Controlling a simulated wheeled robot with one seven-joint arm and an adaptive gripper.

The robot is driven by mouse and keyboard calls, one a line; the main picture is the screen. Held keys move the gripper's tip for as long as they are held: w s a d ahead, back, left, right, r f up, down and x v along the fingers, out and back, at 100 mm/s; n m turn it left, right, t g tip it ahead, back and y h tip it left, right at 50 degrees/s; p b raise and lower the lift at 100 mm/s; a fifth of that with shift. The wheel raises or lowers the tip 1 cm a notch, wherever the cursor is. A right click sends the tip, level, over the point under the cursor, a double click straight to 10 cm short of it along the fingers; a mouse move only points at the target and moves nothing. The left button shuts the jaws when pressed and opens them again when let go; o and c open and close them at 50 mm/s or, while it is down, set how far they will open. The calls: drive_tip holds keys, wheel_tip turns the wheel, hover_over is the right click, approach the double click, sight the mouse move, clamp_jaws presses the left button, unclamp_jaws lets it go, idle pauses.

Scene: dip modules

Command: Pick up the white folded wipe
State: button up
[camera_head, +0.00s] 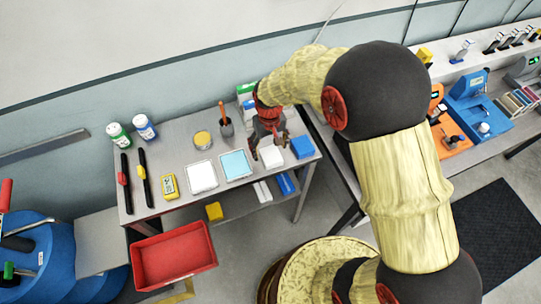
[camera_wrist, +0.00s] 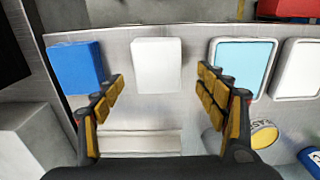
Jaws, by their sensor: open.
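The white folded wipe (camera_head: 271,157) lies flat on the grey table near its front right. In the wrist view the wipe (camera_wrist: 157,62) is a plain white block between a blue block and a blue-filled tray. My gripper (camera_head: 268,146) is over the table close to the wipe. In the wrist view its two yellow-padded fingers (camera_wrist: 162,78) are spread apart, one on each side of the wipe's lower part in the picture. Nothing is between them in their grasp. The gap from fingertips to wipe is hard to judge.
A blue block (camera_head: 302,147) lies right of the wipe. A blue-filled tray (camera_head: 236,165) and a white-filled tray (camera_head: 201,177) lie left. An orange-handled tool stands in a dark cup (camera_head: 226,128) behind. A red bin (camera_head: 173,254) stands below the table's front edge.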

sight(271, 154)
wheel_tip(271, 154, down, 4)
drive_tip(key=shift+d+r, duration=0.15)
drive_tip(key=shift+r, duration=0.1)
drive_tip(key=c, duration=0.3)
drive_tip(key=c, duration=0.7)
drive_tip(key=shift+r, duration=0.1)
drive_tip(key=shift+c, duration=0.2)
